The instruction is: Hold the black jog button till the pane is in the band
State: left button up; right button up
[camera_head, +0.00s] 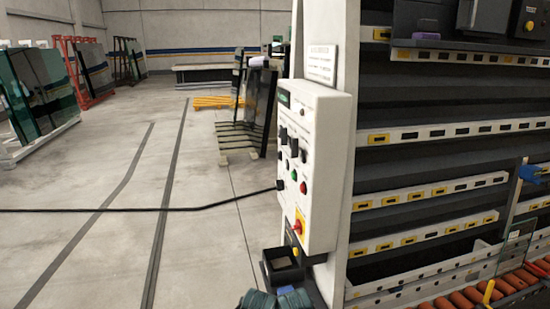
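A white control panel (318,160) is mounted on the machine's left end post, at the middle of the head view. Its front is seen at a steep angle. It carries several black controls (293,147), and I cannot tell which is the jog button. A red button (303,187) and a red knob on a yellow plate (297,227) sit lower on it. A thin clear pane edge (516,242) shows at the lower right, above orange rollers (465,299). A yellow upright piece (489,291) stands by the rollers; I cannot make out the band. Neither gripper is in view.
A black open box (282,265) and dark teal items (275,299) are below the panel. Glass racks (45,95) stand at the back left.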

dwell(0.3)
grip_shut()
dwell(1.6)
